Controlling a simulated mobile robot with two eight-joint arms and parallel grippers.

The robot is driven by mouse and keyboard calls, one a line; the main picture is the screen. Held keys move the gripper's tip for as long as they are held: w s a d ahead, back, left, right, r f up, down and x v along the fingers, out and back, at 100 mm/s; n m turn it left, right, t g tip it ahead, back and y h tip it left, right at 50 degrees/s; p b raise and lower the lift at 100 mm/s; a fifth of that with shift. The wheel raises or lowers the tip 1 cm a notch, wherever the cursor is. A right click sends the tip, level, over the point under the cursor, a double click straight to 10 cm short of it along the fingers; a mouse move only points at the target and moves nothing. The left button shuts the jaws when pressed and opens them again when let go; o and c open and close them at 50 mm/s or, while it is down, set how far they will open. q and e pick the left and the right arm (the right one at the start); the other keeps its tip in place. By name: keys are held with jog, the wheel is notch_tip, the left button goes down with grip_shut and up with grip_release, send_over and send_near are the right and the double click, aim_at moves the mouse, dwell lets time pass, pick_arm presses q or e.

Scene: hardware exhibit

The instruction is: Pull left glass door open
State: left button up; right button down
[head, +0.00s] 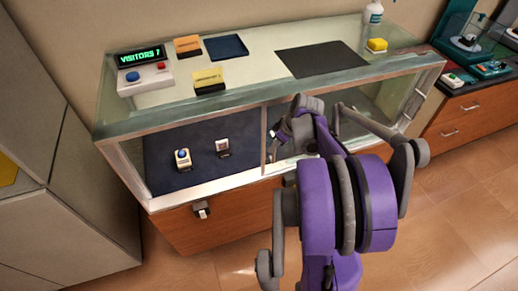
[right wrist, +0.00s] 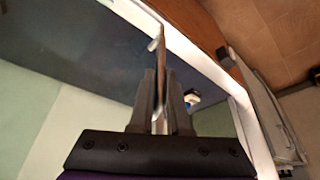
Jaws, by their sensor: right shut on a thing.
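The glass display case (head: 125,128) stands ahead, with a metal frame and a wooden base. Its left glass door (head: 205,130) covers the left half of the front, over a dark mat with small items. A thin upright edge (head: 264,142) stands near the middle of the front. My right gripper (head: 273,133) is at this edge. In the right wrist view my right gripper (right wrist: 160,95) is shut on a thin upright panel edge (right wrist: 160,62), which looks like the door's edge. My arm hides part of the right half of the front. My left gripper is not in view.
On the case top are a visitor counter (head: 142,57), orange cards (head: 188,46), a dark tray (head: 226,47), a black mat (head: 321,60) and a white bottle (head: 373,12). A lock (head: 201,209) hangs on the base. Grey cabinets (head: 60,190) stand left; the floor in front is clear.

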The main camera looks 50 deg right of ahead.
jog(key=shift+s+d, duration=0.3)
jog(key=shift+d, duration=0.15)
jog(key=c, duration=1.2)
grip_release()
jog(key=shift+o, duration=0.2)
jog(key=p+v, duration=0.1)
jog(key=v, duration=0.9)
jog(key=shift+r, duration=0.4)
